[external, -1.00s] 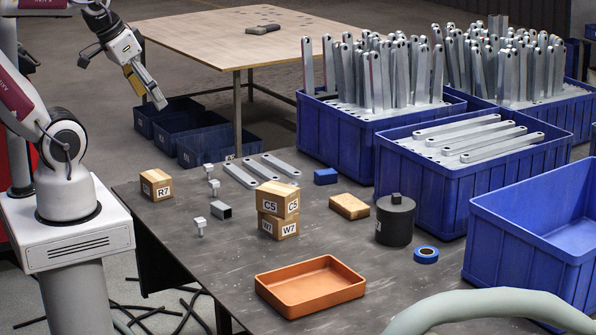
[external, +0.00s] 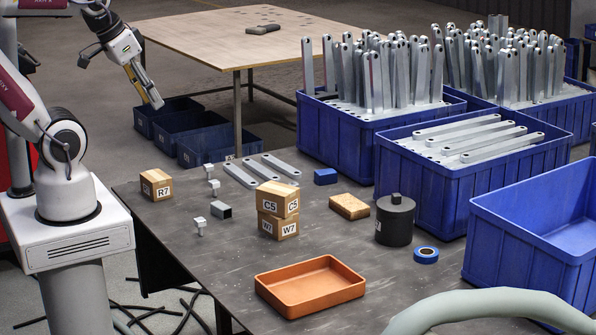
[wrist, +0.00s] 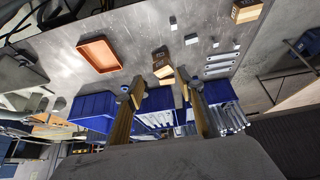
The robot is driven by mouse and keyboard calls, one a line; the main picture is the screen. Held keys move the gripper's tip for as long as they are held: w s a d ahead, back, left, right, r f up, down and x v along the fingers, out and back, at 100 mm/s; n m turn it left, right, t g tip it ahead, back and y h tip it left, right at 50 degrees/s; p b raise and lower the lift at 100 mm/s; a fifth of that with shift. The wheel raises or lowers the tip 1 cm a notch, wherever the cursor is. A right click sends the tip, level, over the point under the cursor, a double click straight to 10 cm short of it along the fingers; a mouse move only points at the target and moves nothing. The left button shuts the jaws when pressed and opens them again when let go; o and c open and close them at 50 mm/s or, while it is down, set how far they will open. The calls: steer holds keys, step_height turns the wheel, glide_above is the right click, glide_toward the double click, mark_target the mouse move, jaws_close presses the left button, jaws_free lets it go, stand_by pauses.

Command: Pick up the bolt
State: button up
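Three small pale metal pieces that look like bolts stand on the dark table in the external view. One is at the front (external: 200,226), one is farther back (external: 214,187), and one is farthest back (external: 208,170). The front one also seems to show small in the wrist view (wrist: 173,23). My gripper (external: 156,102) is raised at upper left, well away from all of them. In the wrist view its two fingers (wrist: 159,82) are spread with nothing between them, so it is open and empty.
A short square tube (external: 222,211) lies beside the front bolt. Stacked boxes (external: 278,208), an R7 box (external: 156,185) and flat bars (external: 260,170) are nearby. An orange tray (external: 310,285), a dark cylinder (external: 395,220) and blue tape (external: 426,255) stand to the right. The table's front left is clear.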

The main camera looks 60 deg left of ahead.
steer(key=shift+w, duration=0.1)
steer(key=w+a+m+t+y, duration=0.1)
steer(key=w+a, duration=0.4)
steer(key=w, duration=0.4)
steer(key=w+a+f+t+y, duration=0.1)
steer(key=w+a, duration=0.3)
steer(key=w, duration=0.5)
steer(key=w+a+m+t+y, duration=0.15)
steer(key=w+a, duration=0.35)
steer(key=w, duration=0.5)
steer(key=w+a+f+m+t+h, duration=0.1)
steer(key=w+a+f+t+h, duration=0.2)
steer(key=w+f, duration=0.65)
steer(key=f+m+h, duration=0.1)
steer(key=f+h, duration=0.1)
steer(key=f, duration=0.5)
steer(key=d+f+h, duration=0.1)
steer(key=f+h, duration=0.1)
steer(key=f, duration=0.5)
steer(key=w+f+m+h, duration=0.1)
steer(key=f+h, duration=0.2)
steer(key=f, duration=0.3)
steer(key=shift+d+f+m+g, duration=0.35)
steer(key=shift+f, duration=0.05)
steer(key=shift+s+d+f+h, duration=0.2)
steer(key=shift+s+f+h, duration=0.1)
steer(key=shift+f, duration=0.1)
